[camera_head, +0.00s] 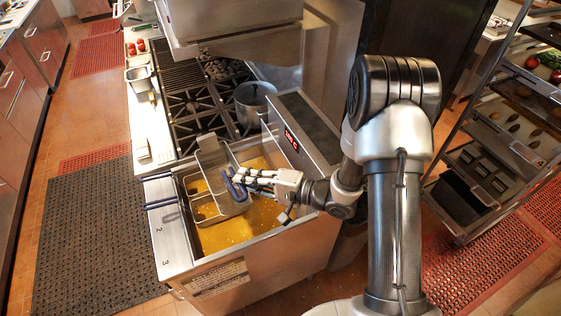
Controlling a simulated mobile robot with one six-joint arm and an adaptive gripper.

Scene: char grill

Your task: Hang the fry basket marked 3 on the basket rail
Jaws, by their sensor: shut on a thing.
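The fryer (180,259) holds golden oil (225,235) in an open vat. A wire fry basket (205,209) is in the vat, with a blue handle (235,190) toward my gripper (232,178). My gripper comes in from the right and is shut on this blue handle. No number can be read on the basket.
A rack with trays (505,135) stands at right. A dark floor mat (95,235) lies on open floor at left.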

